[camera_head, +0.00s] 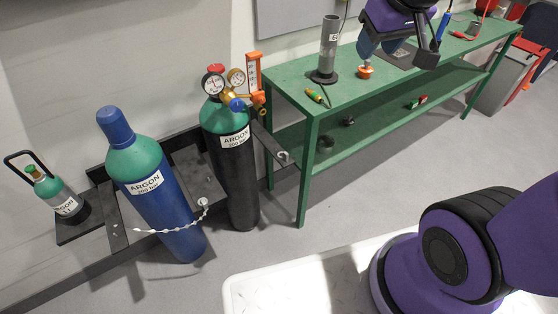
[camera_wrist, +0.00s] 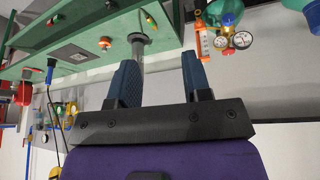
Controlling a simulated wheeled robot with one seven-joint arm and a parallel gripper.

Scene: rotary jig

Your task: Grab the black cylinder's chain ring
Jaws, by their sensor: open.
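The black cylinder (camera_head: 238,180) stands upright in the wall rack, with a green shoulder and an ARGON label. Its green top (camera_wrist: 225,12) shows at the upper edge of the wrist view. A small pale ring-like piece (camera_head: 283,155) sits at the end of the dark bar to its right; I cannot tell if it is the chain ring. A white chain (camera_head: 178,227) crosses the blue cylinder (camera_head: 165,205), with a pale end piece (camera_head: 203,202) near the black cylinder. My gripper (camera_head: 381,48) is above the green bench, apart from the cylinders. Its fingers (camera_wrist: 160,75) are open and empty.
The green bench (camera_head: 300,90) holds a grey tube (camera_head: 329,45), an orange-based knob (camera_head: 365,71) and a small tool (camera_head: 314,96). A regulator with gauges (camera_head: 236,78) tops the black cylinder. A small cylinder (camera_head: 55,190) stands at left. Floor before the bench is clear.

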